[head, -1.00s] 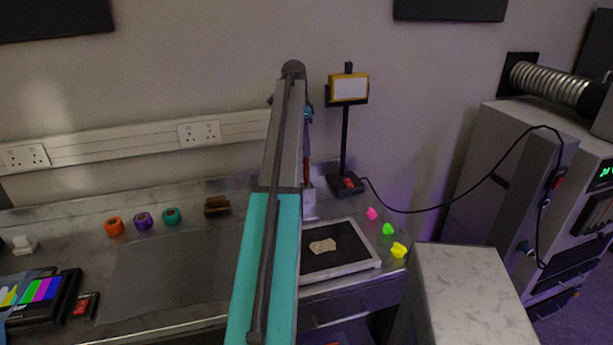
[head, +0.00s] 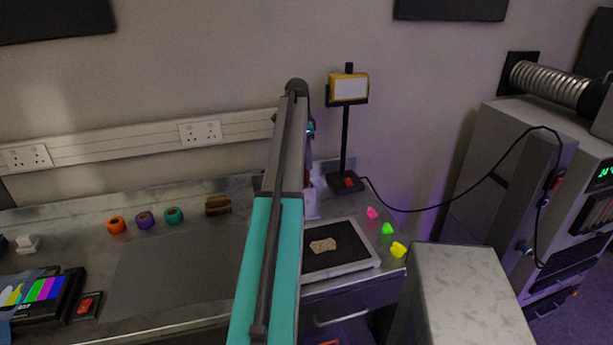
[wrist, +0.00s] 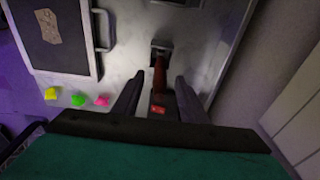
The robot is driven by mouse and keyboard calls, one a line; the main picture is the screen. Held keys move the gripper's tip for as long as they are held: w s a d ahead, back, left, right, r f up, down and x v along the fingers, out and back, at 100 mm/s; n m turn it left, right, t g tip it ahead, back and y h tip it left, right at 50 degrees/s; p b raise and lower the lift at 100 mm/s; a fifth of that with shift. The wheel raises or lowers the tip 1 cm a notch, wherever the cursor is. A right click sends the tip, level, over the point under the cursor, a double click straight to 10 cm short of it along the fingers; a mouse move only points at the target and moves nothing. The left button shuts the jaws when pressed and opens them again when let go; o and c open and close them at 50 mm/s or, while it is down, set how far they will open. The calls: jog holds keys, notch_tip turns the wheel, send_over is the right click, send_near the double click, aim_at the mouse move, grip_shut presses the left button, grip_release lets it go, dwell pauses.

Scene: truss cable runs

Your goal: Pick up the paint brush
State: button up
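The paint brush (wrist: 158,75), with a reddish-brown handle and a grey lower part, shows in the wrist view between my fingertips in the picture. Its handle points toward the camera. My gripper (wrist: 156,82) is open, with a gap on both sides of the handle. I cannot tell how far the fingers are above or along the handle. In the head view my arm hides most of the brush and the gripper.
A lamp stand with a red-switched base (head: 347,182) stands close to the right. A dark framed tray (head: 371,262) and bright small lumps (head: 388,229) lie nearer. Tape rolls (head: 145,220) and a brown block (head: 218,205) sit left. The wall is close behind.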

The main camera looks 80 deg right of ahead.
jog(key=p, duration=0.2)
send_over(307, 185)
jog(key=d, duration=0.1)
jog(key=shift+d+f, duration=0.15)
jog(key=shift+f, duration=1.9)
jog(key=shift+b, duration=0.3)
grip_shut()
